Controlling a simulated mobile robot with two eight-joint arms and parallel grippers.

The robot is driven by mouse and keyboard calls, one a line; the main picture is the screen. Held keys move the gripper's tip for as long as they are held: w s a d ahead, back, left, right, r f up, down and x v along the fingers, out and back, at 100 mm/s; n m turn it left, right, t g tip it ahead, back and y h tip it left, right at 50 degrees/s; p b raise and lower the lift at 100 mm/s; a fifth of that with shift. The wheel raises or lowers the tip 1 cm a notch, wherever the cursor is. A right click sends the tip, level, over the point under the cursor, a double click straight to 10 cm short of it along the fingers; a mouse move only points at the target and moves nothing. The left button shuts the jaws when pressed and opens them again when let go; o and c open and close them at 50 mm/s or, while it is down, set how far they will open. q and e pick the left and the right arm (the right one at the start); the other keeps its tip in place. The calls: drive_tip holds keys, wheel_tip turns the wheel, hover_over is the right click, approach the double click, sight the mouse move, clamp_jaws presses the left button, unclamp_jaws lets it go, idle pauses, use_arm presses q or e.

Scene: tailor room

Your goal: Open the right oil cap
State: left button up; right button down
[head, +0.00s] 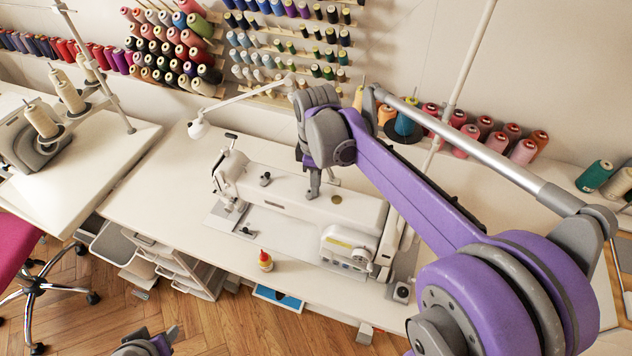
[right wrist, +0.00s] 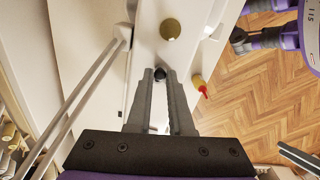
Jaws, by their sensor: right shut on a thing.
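The white sewing machine (head: 300,205) stands on the white table. My right gripper (head: 314,192) points down onto its top. In the right wrist view, the fingers of my right gripper (right wrist: 160,76) are closed around a small dark round cap (right wrist: 159,73), seemingly the right oil cap, mostly hidden by the fingers. I cannot tell if it is lifted off. A black knob (head: 265,179) stands further left. Part of my left arm shows at the bottom edge.
A small yellow bottle with a red tip (head: 266,261) stands on the table in front of the machine. A white lamp (head: 199,128) stands behind left. Thread spools (head: 290,45) fill the back wall racks. The table left of the machine is clear.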

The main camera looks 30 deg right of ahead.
drive_tip(key=n, duration=0.5)
idle(0.6)
drive_tip(key=c, duration=0.8)
unclamp_jaws()
drive_tip(key=shift+c, duration=0.2)
drive_tip(key=shift+r, duration=0.1)
wheel_tip(320, 180, up, 11)
